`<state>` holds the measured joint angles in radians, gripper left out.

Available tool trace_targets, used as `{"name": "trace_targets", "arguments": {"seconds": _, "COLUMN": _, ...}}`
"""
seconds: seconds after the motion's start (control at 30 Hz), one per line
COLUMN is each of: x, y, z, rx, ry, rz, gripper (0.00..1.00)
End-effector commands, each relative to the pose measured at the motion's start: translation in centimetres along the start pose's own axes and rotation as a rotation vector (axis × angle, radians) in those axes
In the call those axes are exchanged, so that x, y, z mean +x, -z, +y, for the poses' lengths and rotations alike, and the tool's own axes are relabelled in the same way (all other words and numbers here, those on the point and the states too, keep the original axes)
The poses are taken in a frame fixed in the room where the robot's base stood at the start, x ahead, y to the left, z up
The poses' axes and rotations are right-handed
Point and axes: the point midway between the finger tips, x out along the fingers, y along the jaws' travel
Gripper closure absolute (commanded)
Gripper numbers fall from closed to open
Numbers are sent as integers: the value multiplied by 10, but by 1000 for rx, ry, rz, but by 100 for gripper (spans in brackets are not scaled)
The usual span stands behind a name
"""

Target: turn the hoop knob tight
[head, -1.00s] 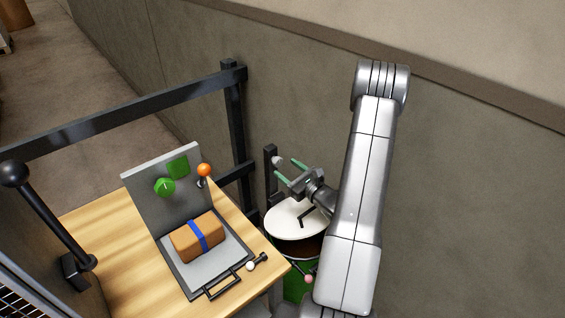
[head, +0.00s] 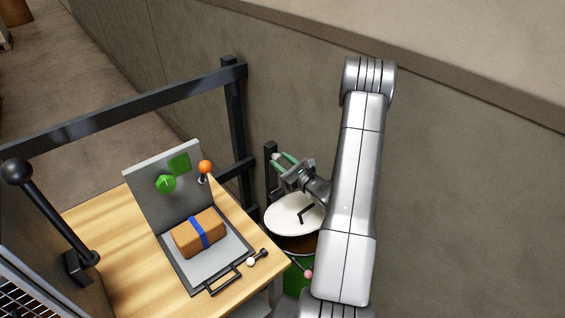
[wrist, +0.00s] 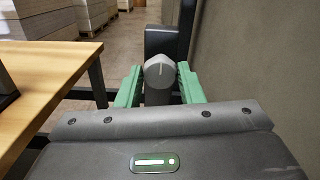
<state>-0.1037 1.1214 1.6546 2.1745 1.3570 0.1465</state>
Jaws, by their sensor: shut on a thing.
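The hoop knob (wrist: 158,70) is a grey, faceted knob with a pale line on its face, on a dark post. In the wrist view it sits between the two green fingers of my gripper (wrist: 160,84), which is shut on it. In the head view my gripper (head: 281,158) reaches to the top of the short dark post (head: 271,177), beyond the white round lid. There the fingers mostly hide the knob.
A white round lid (head: 284,219) with a dark handle sits on a drum below my gripper. A wooden table (head: 120,240) carries an open grey case with a brown, blue-banded block (head: 184,241). A black rail (head: 120,112) and a wall (head: 460,170) stand close by.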

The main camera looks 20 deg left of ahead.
Motion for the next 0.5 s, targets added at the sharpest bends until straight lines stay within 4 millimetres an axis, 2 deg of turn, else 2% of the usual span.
{"name": "trace_targets", "arguments": {"seconds": 0.27, "x": 0, "y": 2, "z": 0, "rx": 88, "ry": -1, "rz": 0, "gripper": 89}}
{"name": "trace_targets", "arguments": {"seconds": 0.5, "x": 0, "y": 2, "z": 0, "rx": 272, "ry": -1, "rz": -1, "gripper": 89}}
